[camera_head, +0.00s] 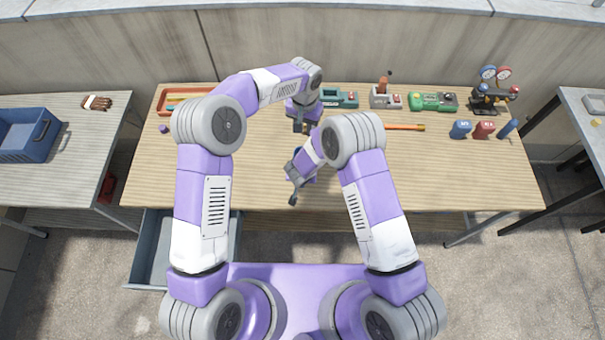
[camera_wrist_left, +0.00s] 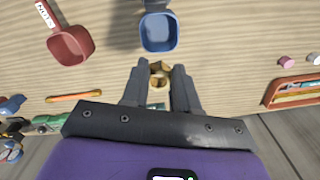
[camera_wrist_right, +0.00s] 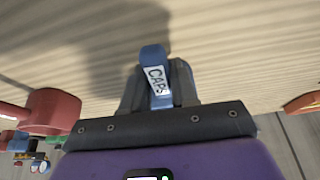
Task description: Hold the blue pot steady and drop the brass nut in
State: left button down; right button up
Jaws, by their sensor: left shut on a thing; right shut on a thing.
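A brass nut (camera_wrist_left: 160,68) is pinched between the fingertips of my left gripper (camera_wrist_left: 160,76). In the head view the left gripper (camera_head: 304,126) is above the middle of the table. The blue pot (camera_wrist_left: 158,32), a small scoop-like cup, is just beyond the nut in the left wrist view, apart from it. My right gripper (camera_wrist_right: 158,82) is shut on the blue pot's labelled handle (camera_wrist_right: 154,58). In the head view the right arm hides most of the pot. Whether the pot touches the table is unclear.
A red pot (camera_wrist_left: 72,42) with a labelled handle stands beside the blue one. An orange tray (camera_head: 166,101) is at the table's back left. Green devices (camera_head: 433,101), a gauge set (camera_head: 493,92) and an orange rod (camera_head: 405,127) lie right. The front left tabletop is clear.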

pick_arm(q)
notch_tip(320, 180, down, 14)
jog(key=m, duration=0.4)
jog(key=shift+a, duration=0.15)
jog(key=shift+w+f, duration=0.1)
jog(key=shift+f, duration=0.1)
dwell(0.6)
jog(key=shift+f, duration=0.3)
jog(key=shift+f, duration=0.15)
jog(key=shift+f, duration=0.45)
jog(key=shift+f, duration=0.4)
dwell(0.4)
jog(key=shift+f, duration=0.2)
jog(key=shift+f, duration=0.15)
dwell(0.3)
